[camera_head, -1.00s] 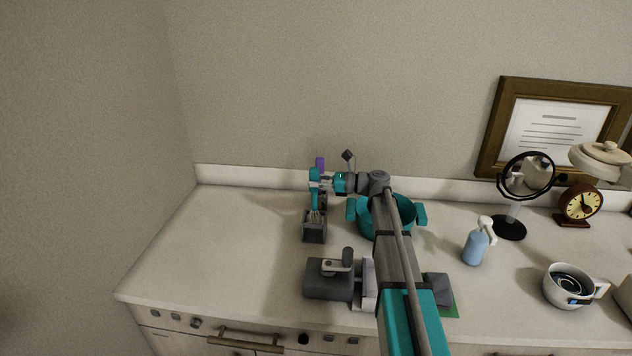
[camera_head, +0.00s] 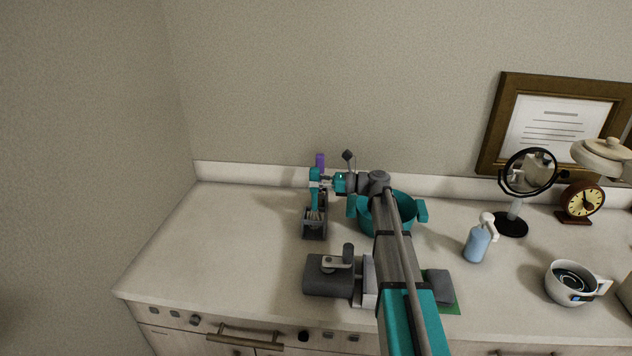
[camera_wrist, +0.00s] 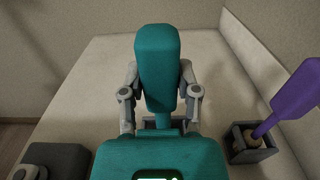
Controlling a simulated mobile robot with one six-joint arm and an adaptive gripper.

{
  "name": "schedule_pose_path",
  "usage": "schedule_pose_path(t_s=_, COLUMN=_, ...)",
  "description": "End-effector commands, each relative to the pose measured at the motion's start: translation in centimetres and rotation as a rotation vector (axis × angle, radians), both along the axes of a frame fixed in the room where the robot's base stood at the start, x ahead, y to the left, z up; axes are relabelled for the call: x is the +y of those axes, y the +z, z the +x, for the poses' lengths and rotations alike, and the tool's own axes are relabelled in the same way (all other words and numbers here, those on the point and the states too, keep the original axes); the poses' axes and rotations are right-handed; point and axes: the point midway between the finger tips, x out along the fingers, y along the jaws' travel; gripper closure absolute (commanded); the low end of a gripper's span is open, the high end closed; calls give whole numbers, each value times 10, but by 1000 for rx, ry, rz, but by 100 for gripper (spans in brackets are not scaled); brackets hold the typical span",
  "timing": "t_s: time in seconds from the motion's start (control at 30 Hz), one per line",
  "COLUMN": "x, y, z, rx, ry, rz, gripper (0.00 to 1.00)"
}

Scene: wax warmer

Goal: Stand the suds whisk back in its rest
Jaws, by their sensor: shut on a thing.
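The suds whisk has a teal handle (camera_wrist: 158,65) in the wrist view; in the head view its teal handle (camera_head: 315,199) hangs upright with a wire head (camera_head: 313,216) at the bottom. My gripper (camera_head: 321,181) is shut around the handle; its two grey fingers (camera_wrist: 160,95) clasp it from both sides. A grey open-topped rest (camera_head: 315,235) stands at the wire head in the head view. The wires overlap its opening; I cannot tell whether they touch its floor. The handle hides most of this rest in the wrist view.
A purple-handled tool (camera_wrist: 292,95) stands tilted in a second grey holder (camera_wrist: 251,149). A teal pot (camera_head: 408,228) is right of the whisk, and a grey appliance (camera_head: 325,281) lies in front. A blue pump bottle (camera_head: 477,244) stands farther right. The left counter is clear.

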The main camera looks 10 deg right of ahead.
Motion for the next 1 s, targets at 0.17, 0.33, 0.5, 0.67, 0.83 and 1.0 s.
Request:
schedule_pose_path(t_s=0.17, x=0, y=-4, z=0, rx=0, ry=0, rz=0, gripper=100)
schedule_pose_path(t_s=0.33, x=0, y=-7, z=0, rx=0, ry=0, rz=0, gripper=100)
schedule_pose_path(t_s=0.5, x=0, y=-10, z=0, rx=0, ry=0, rz=0, gripper=100)
schedule_pose_path(t_s=0.67, x=0, y=-12, z=0, rx=0, ry=0, rz=0, gripper=100)
schedule_pose_path(t_s=0.83, x=0, y=-12, z=0, rx=0, ry=0, rz=0, gripper=100)
schedule_pose_path(t_s=1.0, x=0, y=-12, z=0, rx=0, ry=0, rz=0, gripper=40)
